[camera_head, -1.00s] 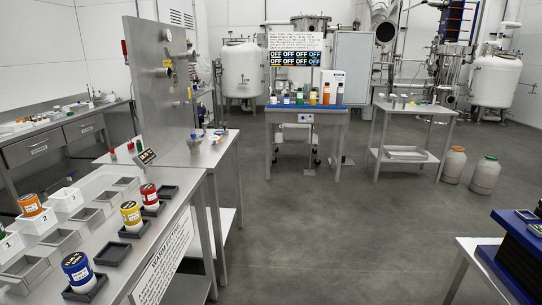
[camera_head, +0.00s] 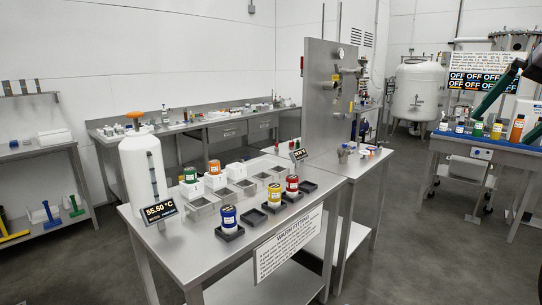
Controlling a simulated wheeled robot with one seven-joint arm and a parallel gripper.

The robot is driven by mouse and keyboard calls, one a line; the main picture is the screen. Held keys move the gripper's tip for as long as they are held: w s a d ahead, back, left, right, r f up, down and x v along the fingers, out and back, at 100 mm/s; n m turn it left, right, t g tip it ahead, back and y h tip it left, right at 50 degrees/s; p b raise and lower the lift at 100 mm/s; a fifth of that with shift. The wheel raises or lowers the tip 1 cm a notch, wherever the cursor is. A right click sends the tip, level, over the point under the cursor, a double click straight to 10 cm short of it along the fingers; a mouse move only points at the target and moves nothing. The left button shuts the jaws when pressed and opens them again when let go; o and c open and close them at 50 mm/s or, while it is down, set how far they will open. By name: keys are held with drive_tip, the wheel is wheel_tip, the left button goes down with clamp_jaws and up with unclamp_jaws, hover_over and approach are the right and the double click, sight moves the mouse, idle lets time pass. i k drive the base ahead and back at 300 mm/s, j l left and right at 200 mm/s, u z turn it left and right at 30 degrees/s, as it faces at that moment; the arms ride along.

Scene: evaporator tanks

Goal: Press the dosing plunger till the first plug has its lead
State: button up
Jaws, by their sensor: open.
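A tall white cylinder (camera_head: 144,172) stands at the left end of the near steel table. An orange knob (camera_head: 135,115) on a thin stem tops it; this may be the dosing plunger, and it stands raised. A display (camera_head: 159,211) at its foot reads 55.50 °C. Blue (camera_head: 229,217), yellow (camera_head: 274,192) and red (camera_head: 292,185) capped jars stand in black trays. I cannot tell which thing is the first plug. My gripper is not in view.
An upright steel panel (camera_head: 328,95) stands behind the table. A dark green arm-like part (camera_head: 497,92) crosses the bottle table at right. The floor in front is clear.

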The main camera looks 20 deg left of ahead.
sight(134, 115)
drive_tip(key=u, duration=0.65)
drive_tip(key=i+j+z, duration=0.2)
drive_tip(key=j, duration=0.65)
drive_tip(key=j+z, duration=0.15)
drive_tip(key=j, duration=0.7)
drive_tip(key=j+z, duration=0.2)
drive_tip(key=j, duration=0.65)
drive_tip(key=k+j+z, duration=0.15)
drive_tip(key=j, duration=0.7)
drive_tip(key=j+z, duration=0.2)
drive_tip(key=j, duration=0.65)
